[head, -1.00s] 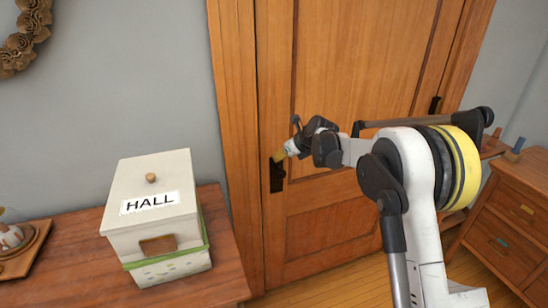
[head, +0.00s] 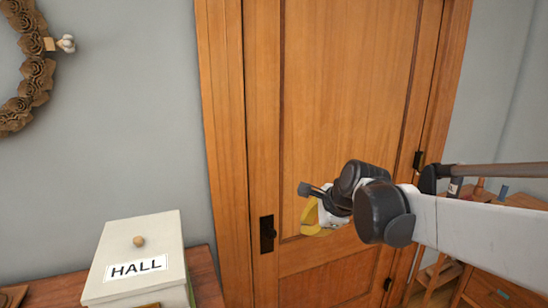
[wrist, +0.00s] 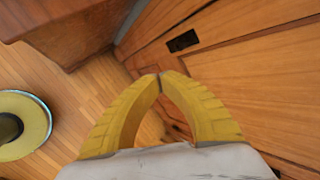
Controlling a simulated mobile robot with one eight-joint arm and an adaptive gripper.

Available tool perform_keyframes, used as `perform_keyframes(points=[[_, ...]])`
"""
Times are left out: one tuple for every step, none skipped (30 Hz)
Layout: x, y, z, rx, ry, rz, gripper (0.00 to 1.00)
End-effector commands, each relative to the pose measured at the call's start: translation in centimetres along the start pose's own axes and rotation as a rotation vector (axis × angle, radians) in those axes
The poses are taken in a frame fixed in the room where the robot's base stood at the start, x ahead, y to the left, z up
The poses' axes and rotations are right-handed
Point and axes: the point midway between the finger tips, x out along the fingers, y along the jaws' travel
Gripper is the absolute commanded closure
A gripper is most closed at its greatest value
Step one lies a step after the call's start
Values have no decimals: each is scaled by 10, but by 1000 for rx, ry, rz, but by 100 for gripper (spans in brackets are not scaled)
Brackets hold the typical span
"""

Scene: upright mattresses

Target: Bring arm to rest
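My gripper (head: 308,228) is in front of the wooden door (head: 345,90), to the right of the dark handle plate (head: 267,233) and apart from it in the head view. In the wrist view, the two yellow fingers of my gripper (wrist: 160,77) meet at their tips with nothing held between them. The handle plate also shows in the wrist view (wrist: 183,40), beyond the fingertips. My arm reaches in from the right, bent at the dark wrist joints. The door appears closed in its frame.
A cream box (head: 160,235) labelled HALL stands on a wooden cabinet (head: 206,280) at the lower left. A brown wreath (head: 38,75) hangs on the grey wall. A wooden drawer unit (head: 490,285) is at the lower right.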

Motion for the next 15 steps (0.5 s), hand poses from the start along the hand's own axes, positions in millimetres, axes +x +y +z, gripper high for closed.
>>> perform_keyframes(points=[[-17, 24, -6, -128, 27, 1, 100], [-28, 36, -10, -217, 45, 5, 100], [-41, 54, -16, -336, 68, 11, 100], [-50, 68, -20, -425, 85, 17, 100], [-58, 82, -24, -513, 102, 25, 100], [-69, 101, -30, -632, 124, 38, 100], [-76, 116, -34, -720, 140, 50, 100], [-82, 131, -39, -807, 155, 62, 100], [-89, 150, -46, -921, 174, 82, 100], [-94, 165, -50, -1004, 187, 97, 100], [-97, 179, -54, -1082, 199, 112, 100], [-101, 196, -60, -1180, 213, 134, 100], [-104, 208, -64, -1247, 221, 149, 100], [-105, 218, -68, -1309, 229, 165, 100], [-107, 231, -72, -1382, 237, 183, 100]])
